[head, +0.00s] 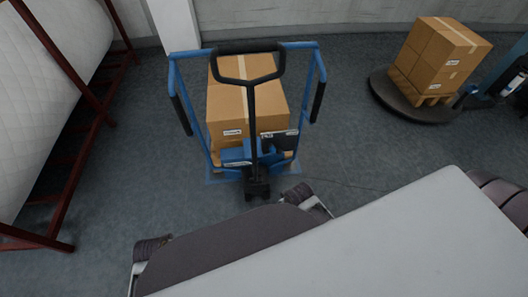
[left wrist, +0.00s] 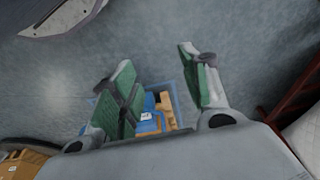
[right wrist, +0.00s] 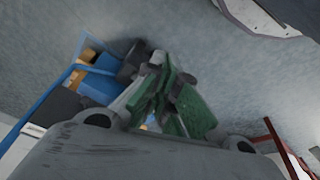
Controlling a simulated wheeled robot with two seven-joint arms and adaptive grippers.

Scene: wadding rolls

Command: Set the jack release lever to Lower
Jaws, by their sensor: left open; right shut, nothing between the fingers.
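The blue pallet jack (head: 240,155) stands on the floor ahead, with a black loop handle (head: 248,80) on an upright black shaft. A dark part with a small pale plate (head: 280,133) shows right of the shaft; I cannot make out the release lever or its setting. My left gripper (left wrist: 157,65) is open and empty, with parts of the jack (left wrist: 148,124) visible beyond its fingers. My right gripper (right wrist: 170,72) is shut and empty, with blue jack parts (right wrist: 98,85) left of and behind its fingers. Neither gripper is visible in the head view.
Cartons (head: 245,105) are stacked on the jack between blue side rails. A red rack (head: 65,175) with a large white roll (head: 50,80) stands at left. More cartons (head: 440,55) on a pallet stand on a dark round platform (head: 415,105) at right. The floor between is open.

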